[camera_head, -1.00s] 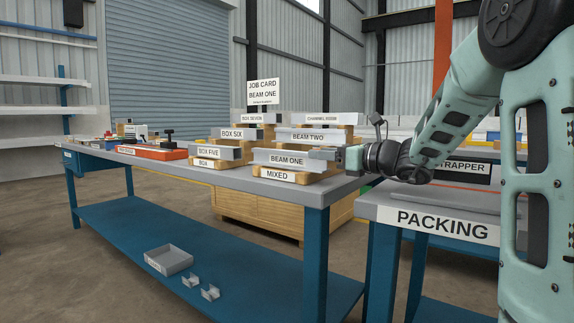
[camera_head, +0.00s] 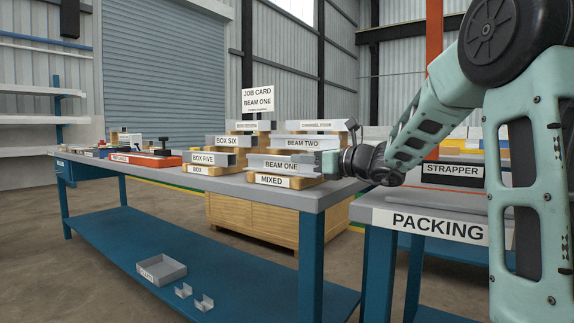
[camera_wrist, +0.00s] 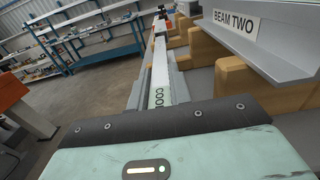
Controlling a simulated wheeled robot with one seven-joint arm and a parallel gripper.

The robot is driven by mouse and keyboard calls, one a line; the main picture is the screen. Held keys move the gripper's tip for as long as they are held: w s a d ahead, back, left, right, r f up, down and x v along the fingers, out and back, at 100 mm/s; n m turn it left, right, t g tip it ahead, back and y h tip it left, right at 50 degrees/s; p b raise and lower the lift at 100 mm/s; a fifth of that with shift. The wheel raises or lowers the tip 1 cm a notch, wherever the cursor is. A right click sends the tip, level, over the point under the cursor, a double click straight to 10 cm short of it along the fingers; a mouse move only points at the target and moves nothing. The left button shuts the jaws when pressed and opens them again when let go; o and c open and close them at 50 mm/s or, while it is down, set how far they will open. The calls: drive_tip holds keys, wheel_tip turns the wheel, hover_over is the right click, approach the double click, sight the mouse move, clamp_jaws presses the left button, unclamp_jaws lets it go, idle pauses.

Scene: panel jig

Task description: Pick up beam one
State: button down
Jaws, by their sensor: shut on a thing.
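Beam one (camera_head: 260,161) is a light grey beam with a "BEAM ONE" label, lying on the lowest front step of the wooden stand above the "MIXED" label. My gripper (camera_head: 325,163) reaches in from the right and is shut on the right end of the beam. In the wrist view my gripper (camera_wrist: 160,88) closes on a long narrow grey beam (camera_wrist: 160,58) that runs away from me. The fingertips are partly hidden in the head view. I cannot tell any gap between beam one and its step.
Beam two (camera_head: 290,143) lies on the step behind, close beside my gripper in the wrist view (camera_wrist: 285,40). Box five (camera_head: 203,159) and box six (camera_head: 229,141) are to the left. A job card (camera_head: 257,99) reads "BEAM ONE". The packing table (camera_head: 375,212) stands right.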

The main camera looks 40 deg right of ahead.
drive_tip(key=shift+r, duration=0.1)
wheel_tip(320, 180, up, 28)
drive_tip(key=p, duration=1.2)
drive_tip(key=shift+p, duration=0.3)
